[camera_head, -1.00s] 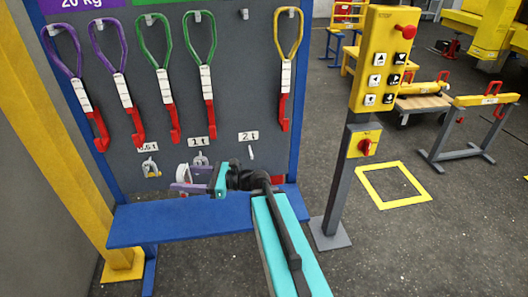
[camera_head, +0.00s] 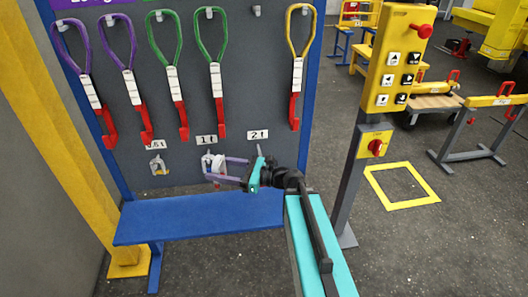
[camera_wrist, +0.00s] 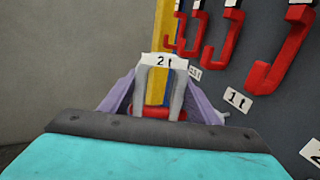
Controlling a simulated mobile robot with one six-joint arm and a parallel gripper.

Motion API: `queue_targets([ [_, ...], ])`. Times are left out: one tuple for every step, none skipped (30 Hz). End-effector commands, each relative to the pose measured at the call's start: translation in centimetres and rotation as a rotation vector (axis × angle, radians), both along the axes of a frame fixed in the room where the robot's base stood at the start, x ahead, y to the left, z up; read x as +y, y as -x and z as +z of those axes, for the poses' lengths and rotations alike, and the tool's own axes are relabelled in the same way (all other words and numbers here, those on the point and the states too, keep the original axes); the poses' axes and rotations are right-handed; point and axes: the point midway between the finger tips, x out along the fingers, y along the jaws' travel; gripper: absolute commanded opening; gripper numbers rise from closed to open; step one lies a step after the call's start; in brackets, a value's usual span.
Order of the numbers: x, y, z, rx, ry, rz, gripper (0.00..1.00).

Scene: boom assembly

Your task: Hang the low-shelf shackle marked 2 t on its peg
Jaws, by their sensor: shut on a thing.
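My gripper (camera_head: 216,170) is shut on a pale grey shackle (camera_wrist: 176,97) with a red pin. In the wrist view the shackle stands between the purple fingers, with a white "2 t" tag (camera_wrist: 164,61) facing the camera. In the head view the held shackle (camera_head: 208,163) is small, in front of the board just below the "1 t" label (camera_head: 206,140), and hides that spot. The peg (camera_head: 259,150) under the "2 t" label (camera_head: 257,134) is bare, just right of and above my gripper.
A small shackle (camera_head: 157,165) hangs under the left label. Purple, green and yellow slings with red hooks (camera_head: 217,112) hang above. The blue shelf (camera_head: 200,216) below looks empty. A yellow control post (camera_head: 392,75) stands to the right of my arm.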

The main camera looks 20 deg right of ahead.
Motion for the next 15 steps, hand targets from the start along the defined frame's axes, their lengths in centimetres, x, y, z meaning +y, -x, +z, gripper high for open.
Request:
queue_targets([
  [0.09, 0.0, 0.13, -0.002, -0.002, 0.001, 0.08],
  [0.12, -0.01, 0.13, -0.002, -0.002, 0.001, 0.08],
  [0.14, -0.01, 0.13, -0.002, -0.002, 0.002, 0.08],
  [0.16, 0.0, 0.12, -0.002, -0.002, 0.002, 0.08],
  [0.17, 0.0, 0.13, -0.002, -0.002, 0.002, 0.08],
  [0.19, 0.0, 0.13, -0.002, -0.002, 0.002, 0.08],
  [0.19, 0.0, 0.13, -0.002, -0.002, 0.002, 0.08],
  [0.19, 0.0, 0.13, -0.002, -0.002, 0.002, 0.08],
  [0.2, 0.0, 0.13, -0.002, -0.002, 0.003, 0.08],
  [0.19, 0.0, 0.13, -0.002, -0.002, 0.003, 0.08],
  [0.19, 0.0, 0.12, -0.002, -0.002, 0.003, 0.08],
  [0.18, -0.01, 0.13, -0.002, -0.002, 0.003, 0.08],
  [0.11, -0.02, 0.13, -0.002, -0.002, 0.003, 0.08],
  [-0.03, -0.04, 0.12, -0.002, -0.002, 0.003, 0.08],
  [-0.31, -0.06, 0.12, -0.002, -0.002, 0.003, 0.08],
])
